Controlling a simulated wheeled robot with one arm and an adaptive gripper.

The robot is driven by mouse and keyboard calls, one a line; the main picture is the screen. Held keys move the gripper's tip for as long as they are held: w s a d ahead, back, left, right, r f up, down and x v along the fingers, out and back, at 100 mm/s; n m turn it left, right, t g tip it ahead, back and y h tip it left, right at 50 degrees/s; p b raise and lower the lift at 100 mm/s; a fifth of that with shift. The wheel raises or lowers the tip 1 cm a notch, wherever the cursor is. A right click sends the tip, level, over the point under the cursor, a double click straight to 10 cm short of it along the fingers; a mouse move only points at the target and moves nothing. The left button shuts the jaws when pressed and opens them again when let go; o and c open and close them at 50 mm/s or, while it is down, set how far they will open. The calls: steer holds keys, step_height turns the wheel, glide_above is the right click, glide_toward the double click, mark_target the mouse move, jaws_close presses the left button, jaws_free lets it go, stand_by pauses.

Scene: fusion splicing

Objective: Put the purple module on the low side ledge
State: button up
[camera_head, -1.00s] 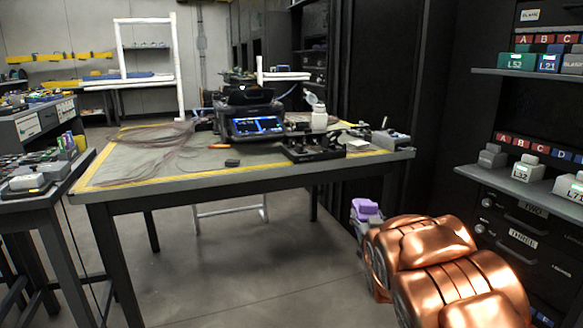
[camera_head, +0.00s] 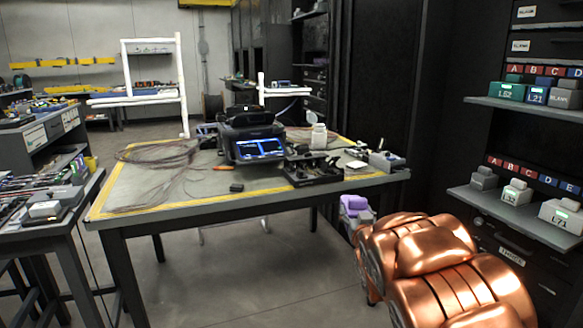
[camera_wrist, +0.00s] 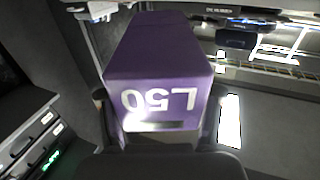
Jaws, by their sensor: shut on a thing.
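The purple module (camera_head: 356,206) shows just past my copper-coloured arm in the head view, low beside the workbench's right end. In the head view my arm hides most of the gripper. A low ledge (camera_head: 520,217) juts from the dark cabinet at the right, below a higher shelf. The module is left of this ledge and apart from it.
Several grey and white modules (camera_head: 515,192) stand on the low ledge, under lettered tags. The higher shelf (camera_head: 525,104) holds green, blue and grey modules. The workbench (camera_head: 130,205) carries a splicer (camera_head: 250,135) and cables. Open floor (camera_head: 270,270) lies in front.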

step_height(320, 180, up, 28)
steer(key=p, duration=2.7)
steer(key=shift+r, duration=0.2)
steer(key=shift+f, duration=0.1)
